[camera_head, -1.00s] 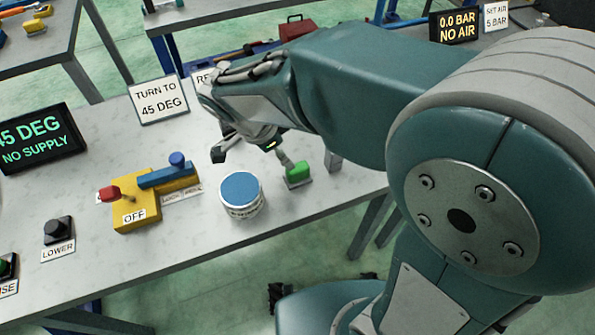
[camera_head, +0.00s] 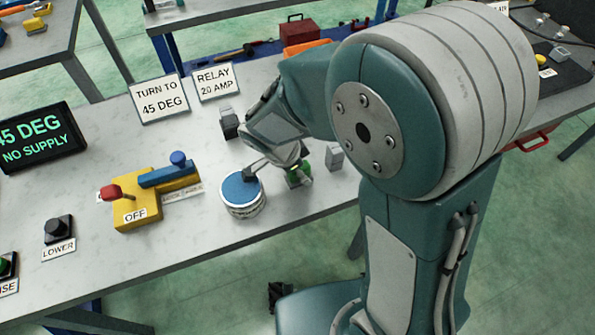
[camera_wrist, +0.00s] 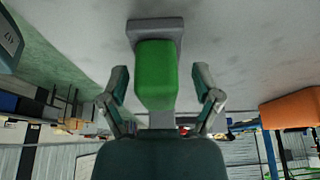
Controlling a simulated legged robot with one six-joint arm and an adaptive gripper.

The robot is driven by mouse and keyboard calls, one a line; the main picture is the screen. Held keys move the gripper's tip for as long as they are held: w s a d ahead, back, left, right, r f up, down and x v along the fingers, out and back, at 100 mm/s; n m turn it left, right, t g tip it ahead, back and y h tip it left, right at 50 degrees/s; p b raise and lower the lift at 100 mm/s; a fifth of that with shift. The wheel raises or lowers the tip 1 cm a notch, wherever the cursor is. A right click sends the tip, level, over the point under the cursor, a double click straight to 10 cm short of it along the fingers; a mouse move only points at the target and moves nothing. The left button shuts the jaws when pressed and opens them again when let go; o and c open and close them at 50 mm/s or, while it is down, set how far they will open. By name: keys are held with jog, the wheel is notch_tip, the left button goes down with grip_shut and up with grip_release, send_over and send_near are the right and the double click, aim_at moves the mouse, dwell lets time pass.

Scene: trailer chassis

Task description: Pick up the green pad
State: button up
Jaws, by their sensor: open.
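The green pad (camera_head: 294,181) is near the front edge of the workbench, right of the can, and is partly hidden by my gripper in the head view. In the wrist view the green pad (camera_wrist: 155,72) fills the centre, with a grey plate (camera_wrist: 155,27) at its far end. My gripper (camera_head: 277,166) is open. In the wrist view its two fingers (camera_wrist: 161,79) stand on either side of the pad, with visible gaps. In the head view one fingertip overlaps the can's blue lid; I cannot tell whether it touches.
A blue-lidded can (camera_head: 243,207) stands close left of the pad. A small grey block (camera_head: 334,157) is close right. A yellow fixture with a blue lever (camera_head: 140,208), a black display (camera_head: 40,138) and sign cards (camera_head: 159,98) are farther left.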

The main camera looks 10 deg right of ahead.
jog(key=shift+d, duration=0.1)
grip_shut()
notch_tip(320, 180, up, 18)
dwell(0.6)
jog(key=c, duration=0.9)
grip_release()
jog(key=shift+c, duration=1.1)
